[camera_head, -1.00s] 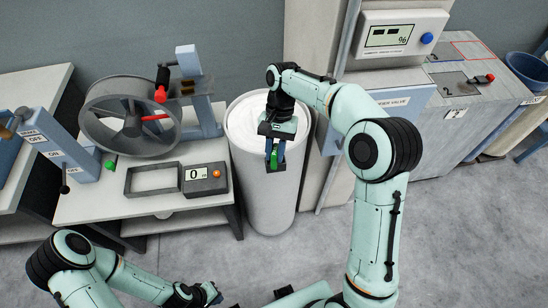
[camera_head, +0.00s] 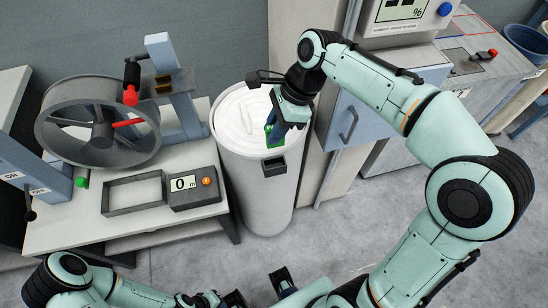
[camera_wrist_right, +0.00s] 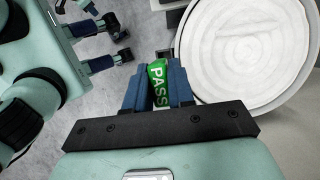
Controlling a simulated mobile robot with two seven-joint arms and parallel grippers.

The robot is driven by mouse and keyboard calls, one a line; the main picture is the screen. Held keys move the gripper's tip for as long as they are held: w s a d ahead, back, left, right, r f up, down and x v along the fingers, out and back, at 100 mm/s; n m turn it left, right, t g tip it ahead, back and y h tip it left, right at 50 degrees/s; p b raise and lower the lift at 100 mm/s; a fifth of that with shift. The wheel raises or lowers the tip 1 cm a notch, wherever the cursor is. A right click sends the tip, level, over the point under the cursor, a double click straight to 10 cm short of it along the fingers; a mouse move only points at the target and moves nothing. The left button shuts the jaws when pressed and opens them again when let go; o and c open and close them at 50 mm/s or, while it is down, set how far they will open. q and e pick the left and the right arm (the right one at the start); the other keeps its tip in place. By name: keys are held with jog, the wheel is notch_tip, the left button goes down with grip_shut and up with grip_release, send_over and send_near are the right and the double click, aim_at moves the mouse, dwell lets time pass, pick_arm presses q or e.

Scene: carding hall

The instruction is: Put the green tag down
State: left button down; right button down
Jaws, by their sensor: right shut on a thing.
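The green tag (camera_wrist_right: 158,84), lettered "PASS", is held between the blue fingers of my right gripper (camera_wrist_right: 160,78). In the head view my right gripper (camera_head: 274,138) points down over the near right rim of the tall white can (camera_head: 258,190), and a green bit of the tag (camera_head: 268,130) shows between the fingers. Much of the tag is hidden by them. I cannot tell whether it touches the can. My left gripper (camera_wrist_right: 124,40) shows in the right wrist view with its fingers apart and nothing between them; it is low and away from the can.
A dark plate (camera_head: 274,165) is on the can's front. Left of it, a table holds an empty grey frame tray (camera_head: 133,192), a counter box (camera_head: 192,187) reading 0 and a large reel (camera_head: 98,122). A blue cabinet (camera_head: 352,120) stands right. The floor in front is clear.

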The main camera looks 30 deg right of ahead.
notch_tip(320, 180, down, 12)
jog(key=shift+w+r+b, duration=0.1)
jog(key=shift+r+b, duration=0.1)
jog(key=shift+b, duration=0.75)
jog(key=shift+f, duration=0.1)
jog(key=c, duration=1)
grip_release()
jog(key=shift+o, duration=0.2)
jog(key=p+v, duration=0.2)
jog(key=v, duration=1)
